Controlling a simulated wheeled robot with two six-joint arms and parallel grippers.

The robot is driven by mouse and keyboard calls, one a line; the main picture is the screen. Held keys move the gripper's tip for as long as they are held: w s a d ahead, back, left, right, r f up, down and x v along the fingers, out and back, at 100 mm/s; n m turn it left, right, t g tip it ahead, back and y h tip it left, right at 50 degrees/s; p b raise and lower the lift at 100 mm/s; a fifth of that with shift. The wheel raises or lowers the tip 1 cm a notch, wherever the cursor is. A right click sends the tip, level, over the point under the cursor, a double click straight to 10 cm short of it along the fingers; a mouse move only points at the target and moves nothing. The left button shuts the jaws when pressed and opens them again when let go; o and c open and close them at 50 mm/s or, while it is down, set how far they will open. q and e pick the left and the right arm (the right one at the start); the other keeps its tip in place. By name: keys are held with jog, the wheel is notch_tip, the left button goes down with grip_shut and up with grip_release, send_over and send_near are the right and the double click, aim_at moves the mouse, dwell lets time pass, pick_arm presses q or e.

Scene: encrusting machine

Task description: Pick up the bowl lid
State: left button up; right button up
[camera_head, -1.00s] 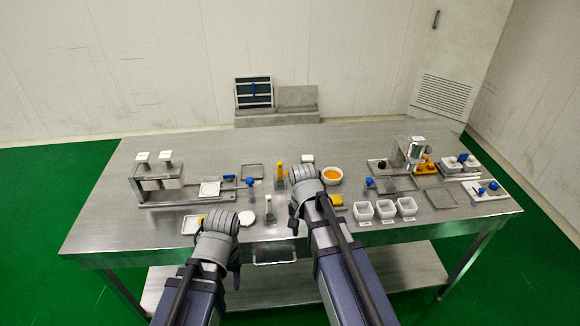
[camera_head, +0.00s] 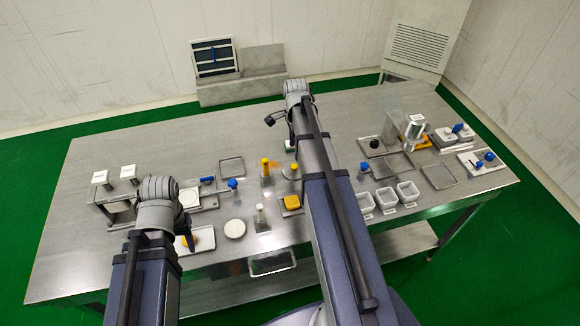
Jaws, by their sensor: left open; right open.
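A flat white round disc (camera_head: 234,228), which looks like the bowl lid, lies on the steel table near its front edge. My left gripper (camera_head: 190,240) is just left of it, over a white tray (camera_head: 204,238) with a yellow item; it is open, its fingers small and dark. My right gripper (camera_head: 274,118) is open and empty over the far part of the table. A round bowl-like rim (camera_head: 290,173) shows beside my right arm, which hides most of it.
White square cups (camera_head: 385,198) stand right of my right arm. A press-like stand (camera_head: 112,195) is at the left, with metal trays (camera_head: 231,167) behind. Several posts and knobs crowd the middle. The back left of the table is clear.

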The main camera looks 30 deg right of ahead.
aim_at(294, 166)
pick_arm(q)
jog(key=shift+f+b, duration=1.25)
jog(key=shift+f, duration=0.15)
pick_arm(e)
jog(key=shift+f, duration=1.4)
pick_arm(q)
notch_tip(294, 166, down, 5)
jog(key=b, duration=0.5)
jog(key=shift+f, duration=0.1)
pick_arm(e)
jog(key=f, duration=0.5)
jog(key=shift+s+a, duration=0.25)
jog(key=shift+c, duration=0.2)
grip_shut()
